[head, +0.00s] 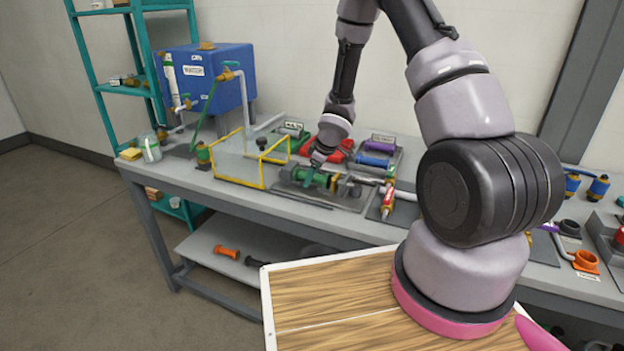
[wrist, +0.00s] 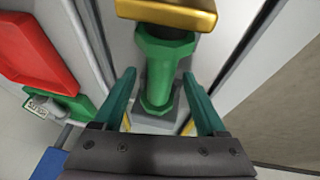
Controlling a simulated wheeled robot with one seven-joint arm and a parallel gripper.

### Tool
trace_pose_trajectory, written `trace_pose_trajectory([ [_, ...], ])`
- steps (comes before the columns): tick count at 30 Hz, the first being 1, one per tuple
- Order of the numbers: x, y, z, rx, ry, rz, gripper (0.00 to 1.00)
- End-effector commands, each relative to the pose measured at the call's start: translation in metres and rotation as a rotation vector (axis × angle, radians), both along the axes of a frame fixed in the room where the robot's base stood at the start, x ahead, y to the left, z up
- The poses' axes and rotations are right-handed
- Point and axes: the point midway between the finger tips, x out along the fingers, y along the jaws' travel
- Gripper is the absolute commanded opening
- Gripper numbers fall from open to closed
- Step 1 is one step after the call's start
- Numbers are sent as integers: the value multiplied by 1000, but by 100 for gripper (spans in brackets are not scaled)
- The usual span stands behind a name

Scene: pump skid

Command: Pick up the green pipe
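The green pipe (head: 313,178) lies across a grey tray on the workbench, just right of the yellow frame in the head view. In the wrist view the green pipe (wrist: 160,70) runs up the middle of the picture, with a brass-coloured band (wrist: 168,12) across it at the top. My gripper (wrist: 161,98) is open, with one teal finger on each side of the pipe and a visible gap to it. In the head view my gripper (head: 319,160) is right at the pipe and partly covers it. I cannot tell the exact height of the fingertips against the pipe.
A yellow frame (head: 262,160) stands close on the left. A red part (head: 322,148) lies behind, and purple (head: 380,145) and blue (head: 372,161) pipes lie to the right. A red valve (head: 388,200) is near the front. A blue tank (head: 208,80) stands at the back left.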

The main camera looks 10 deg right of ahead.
Motion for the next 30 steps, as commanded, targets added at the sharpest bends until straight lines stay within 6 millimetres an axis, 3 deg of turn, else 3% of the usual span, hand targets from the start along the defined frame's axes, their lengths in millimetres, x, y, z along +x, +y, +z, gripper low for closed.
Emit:
trace_pose_trajectory([
  [1,0,0,0,0,0,0,53],
  [5,0,0,0,0,0,0,3],
  [6,0,0,0,0,0,0,0],
  [20,1,0,5,3,-2,-2,0],
  [30,1,-1,36,4,-1,-4,0],
])
